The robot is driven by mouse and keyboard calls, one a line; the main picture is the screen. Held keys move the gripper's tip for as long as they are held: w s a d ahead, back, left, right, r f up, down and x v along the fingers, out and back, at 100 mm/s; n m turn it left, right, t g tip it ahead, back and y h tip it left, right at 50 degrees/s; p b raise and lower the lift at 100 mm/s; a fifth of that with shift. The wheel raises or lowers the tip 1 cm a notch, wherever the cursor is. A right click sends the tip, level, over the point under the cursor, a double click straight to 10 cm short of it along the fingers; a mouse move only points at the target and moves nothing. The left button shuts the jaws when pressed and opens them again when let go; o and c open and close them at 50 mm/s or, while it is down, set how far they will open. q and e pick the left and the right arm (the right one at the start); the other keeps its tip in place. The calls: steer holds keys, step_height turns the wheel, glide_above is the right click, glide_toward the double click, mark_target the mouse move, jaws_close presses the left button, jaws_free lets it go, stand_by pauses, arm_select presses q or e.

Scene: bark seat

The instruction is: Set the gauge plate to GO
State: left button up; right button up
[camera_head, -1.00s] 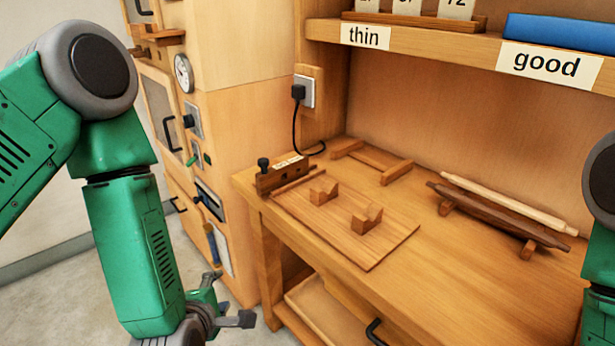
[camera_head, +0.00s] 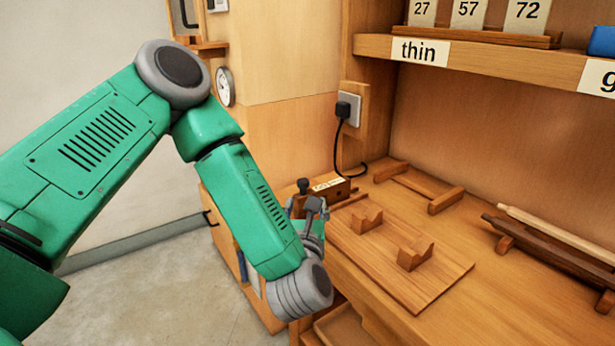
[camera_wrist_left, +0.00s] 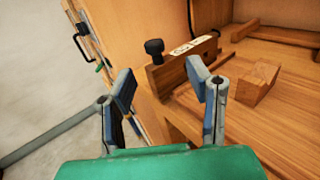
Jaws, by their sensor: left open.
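The gauge is a dark wooden block (camera_head: 335,190) at the left edge of the bench, with a black knob (camera_head: 303,185) at its left end and a pale label (camera_head: 327,184) on top. I cannot read the label clearly. My left gripper (camera_head: 303,208) is in front of the block and partly hides it. In the left wrist view, the gripper (camera_wrist_left: 160,82) is open and empty, with the block (camera_wrist_left: 190,66) and the knob (camera_wrist_left: 154,48) just beyond its fingertips. The fingers appear apart from the block. My right gripper is out of view.
A board (camera_head: 425,281) with two notched wooden rests (camera_head: 414,256) lies right of the block. A wooden frame (camera_head: 447,199), a socket with a cord (camera_head: 347,110) and rods (camera_head: 560,236) are farther back. A shelf (camera_head: 480,52) overhangs the bench.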

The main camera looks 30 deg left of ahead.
mark_target(302, 185)
arm_select(q)
steer(key=x, duration=0.6)
steer(key=a+x, duration=0.1)
steer(key=x, duration=0.2)
steer(key=shift+s, duration=0.3)
steer(key=shift+w, duration=0.5)
steer(key=shift+a, duration=0.2)
jaws_close()
